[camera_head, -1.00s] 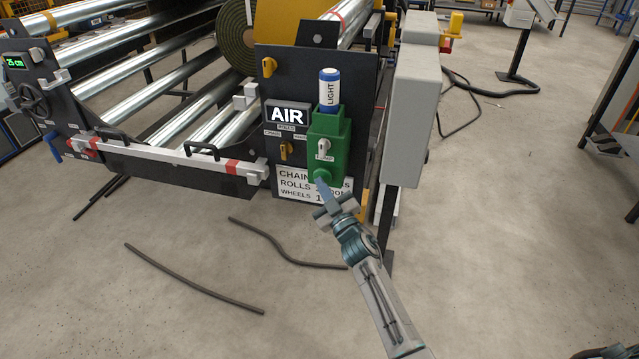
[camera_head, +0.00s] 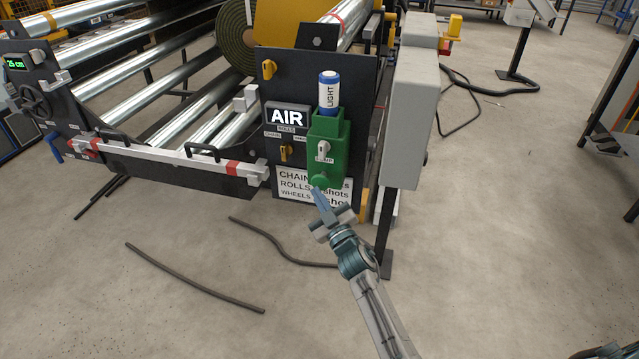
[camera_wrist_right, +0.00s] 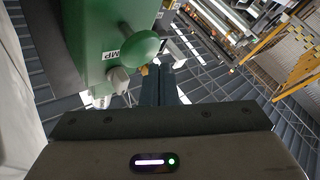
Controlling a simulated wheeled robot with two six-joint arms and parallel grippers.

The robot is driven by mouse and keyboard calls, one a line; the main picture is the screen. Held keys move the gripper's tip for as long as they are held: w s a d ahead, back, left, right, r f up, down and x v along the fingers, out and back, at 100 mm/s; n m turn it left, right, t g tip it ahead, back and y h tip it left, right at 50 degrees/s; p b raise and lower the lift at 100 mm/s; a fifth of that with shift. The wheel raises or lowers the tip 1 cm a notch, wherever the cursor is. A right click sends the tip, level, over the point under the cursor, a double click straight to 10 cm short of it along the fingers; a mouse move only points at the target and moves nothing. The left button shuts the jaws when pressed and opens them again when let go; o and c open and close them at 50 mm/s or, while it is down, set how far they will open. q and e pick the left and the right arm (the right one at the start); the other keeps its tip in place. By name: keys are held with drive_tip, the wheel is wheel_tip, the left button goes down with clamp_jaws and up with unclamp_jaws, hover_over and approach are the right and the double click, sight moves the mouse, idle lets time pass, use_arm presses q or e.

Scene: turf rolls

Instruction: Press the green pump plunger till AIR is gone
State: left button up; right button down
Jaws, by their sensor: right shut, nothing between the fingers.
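The green pump (camera_head: 328,140) is mounted on the machine's dark end panel. Its round green plunger knob (camera_head: 319,181) sticks out at the bottom, and shows large in the right wrist view (camera_wrist_right: 141,47). The black sign with white AIR letters (camera_head: 287,115) shows left of the pump. My right gripper (camera_head: 316,190) is shut and empty, its fingertips close to the knob at its lower left. In the right wrist view the shut fingers (camera_wrist_right: 158,86) are just below and right of the knob. I cannot tell whether they touch it. My left gripper is out of view.
A white-and-blue LIGHT cylinder (camera_head: 329,90) stands above the pump. A grey box (camera_head: 415,100) stands to its right. A white label plate (camera_head: 292,187) is partly behind my fingers. Dark hoses (camera_head: 195,280) lie on the otherwise open floor in front.

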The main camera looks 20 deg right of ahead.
use_arm(q)
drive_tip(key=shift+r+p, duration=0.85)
drive_tip(key=shift+p, duration=0.05)
use_arm(e)
drive_tip(key=s+a, duration=0.1)
drive_tip(key=s, duration=0.1)
drive_tip(key=s+a, duration=0.2)
drive_tip(key=shift+s, duration=0.1)
drive_tip(key=shift+d, duration=0.1)
